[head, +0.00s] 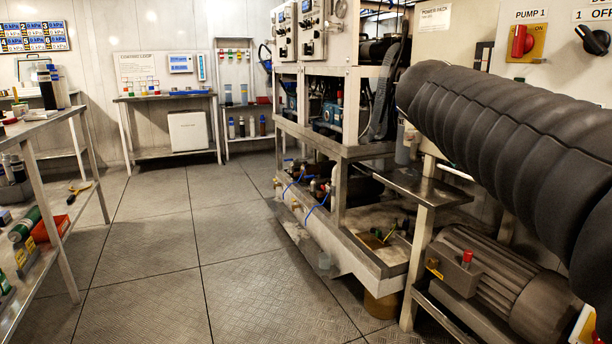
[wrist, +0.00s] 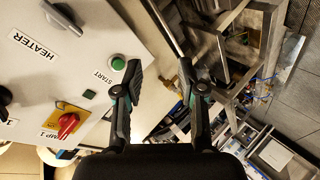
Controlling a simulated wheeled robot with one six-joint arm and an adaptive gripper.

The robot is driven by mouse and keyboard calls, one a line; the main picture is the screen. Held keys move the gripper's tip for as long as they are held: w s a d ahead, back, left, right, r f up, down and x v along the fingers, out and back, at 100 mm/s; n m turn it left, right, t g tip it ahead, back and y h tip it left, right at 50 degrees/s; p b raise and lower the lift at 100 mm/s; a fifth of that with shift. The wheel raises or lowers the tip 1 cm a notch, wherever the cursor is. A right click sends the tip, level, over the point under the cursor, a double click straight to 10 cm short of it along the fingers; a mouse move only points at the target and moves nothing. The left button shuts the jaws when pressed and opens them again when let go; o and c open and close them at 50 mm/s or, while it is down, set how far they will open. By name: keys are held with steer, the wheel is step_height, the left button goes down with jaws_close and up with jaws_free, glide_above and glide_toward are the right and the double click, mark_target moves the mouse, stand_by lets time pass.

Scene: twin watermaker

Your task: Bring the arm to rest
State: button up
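My gripper (wrist: 160,64) shows in the wrist view with its two dark fingers spread apart and nothing between them. It is open and empty. A white control panel (wrist: 85,75) lies to the left of the fingers, with a green START button (wrist: 118,63) near the left fingertip. I cannot tell how far apart the two are. My arm, in a black ribbed sleeve, crosses the right side of the head view. It hides part of the wall and machinery behind it, and my gripper does not show in that view.
A red PUMP 1 switch (head: 522,40) and a black knob (head: 592,39) are on the panel at upper right. A motor (head: 500,285) sits low at right. The watermaker frame (head: 345,153) stands mid-view. A shelf unit (head: 50,120) stands left. The floor (head: 150,255) between is clear.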

steer(key=s+a+f+g+y+p, duration=0.1)
steer(key=s+a+f+y+p, duration=0.1)
steer(key=s+a+f+y, duration=0.2)
steer(key=s+a+f+g+y+p, duration=0.1)
steer(key=s+a+f+y, duration=0.4)
steer(key=s+a+f, duration=0.5)
steer(key=s+f+p, duration=0.1)
steer(key=s+f, duration=0.7)
steer(key=f, duration=0.2)
steer(key=shift+m, duration=0.3)
